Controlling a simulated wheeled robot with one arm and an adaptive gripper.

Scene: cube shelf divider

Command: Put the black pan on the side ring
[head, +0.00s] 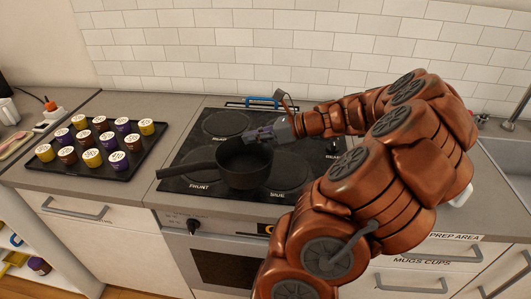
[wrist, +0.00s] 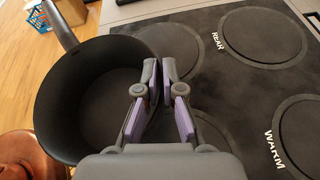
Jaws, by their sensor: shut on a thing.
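The black pan (head: 240,178) is over the front middle of the hob, upright, between the front ring (head: 203,176) and the side ring (head: 290,170). Its handle points left. It partly covers both rings in the head view; my arm is close to the side ring's right. My gripper (head: 277,133) is shut on the pan's rear right rim. In the wrist view the pan (wrist: 85,100) fills the left, with my gripper (wrist: 160,90) at its rim. I cannot tell whether any gap lies under the pan.
The rear ring (wrist: 262,35) and the warm ring (wrist: 305,135) are bare. A dark tray (head: 125,165) with several labelled jars lies on the counter to the left. The tiled wall (head: 200,50) stands behind the hob. A sink is at the far right.

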